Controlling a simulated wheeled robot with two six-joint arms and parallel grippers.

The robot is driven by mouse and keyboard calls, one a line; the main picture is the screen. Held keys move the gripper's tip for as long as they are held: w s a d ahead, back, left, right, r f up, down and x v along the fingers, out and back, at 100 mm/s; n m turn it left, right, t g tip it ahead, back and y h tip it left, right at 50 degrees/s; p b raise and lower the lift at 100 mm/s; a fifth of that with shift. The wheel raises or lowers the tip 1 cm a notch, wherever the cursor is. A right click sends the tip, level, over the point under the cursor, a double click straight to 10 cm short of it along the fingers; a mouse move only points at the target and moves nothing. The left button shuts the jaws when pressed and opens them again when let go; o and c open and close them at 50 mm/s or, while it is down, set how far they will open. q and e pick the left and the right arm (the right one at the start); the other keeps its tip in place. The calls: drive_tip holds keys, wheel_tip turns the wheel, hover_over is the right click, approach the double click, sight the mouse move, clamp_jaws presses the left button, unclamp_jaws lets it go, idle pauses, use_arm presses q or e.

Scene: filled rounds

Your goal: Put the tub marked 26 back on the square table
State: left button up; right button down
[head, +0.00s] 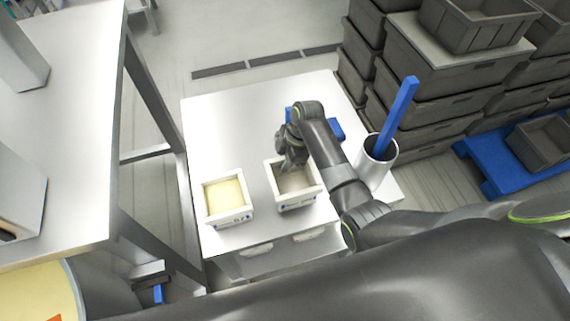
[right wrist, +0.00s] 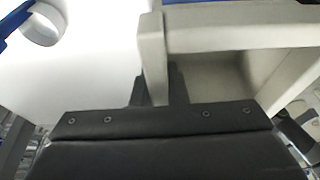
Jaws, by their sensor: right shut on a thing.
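A white square-sided tub (head: 279,196) with a greyish inside stands on or just above the square white table (head: 225,120); I cannot tell which. Its front label is too small to read. My right gripper (head: 291,160) is shut on its rear wall, with the arm coming in from the right. In the right wrist view the tub wall (right wrist: 153,60) sits at the dark fingers, and part of the tub's inside shows. A second white tub (head: 229,216) with pale yellow contents stands to its left, a little apart; its label is also unreadable. My left gripper is not in view.
A white cylinder (head: 374,172) holding a blue bar (head: 398,115) stands at the table's right side. A blue thing (head: 337,130) shows behind my arm. Grey crates (head: 440,75) are stacked at the back right. A taller white table (head: 75,130) stands left. The table's back left is clear.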

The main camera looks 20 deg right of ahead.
drive_tip(key=shift+f, duration=1)
drive_tip(key=c, duration=1.4)
unclamp_jaws()
drive_tip(key=shift+f, duration=0.1)
drive_tip(key=shift+c, duration=0.2)
drive_tip(key=shift+r, duration=0.25)
drive_tip(key=b+v, duration=0.1)
drive_tip(key=v, duration=1.1)
drive_tip(key=shift+f, duration=0.1)
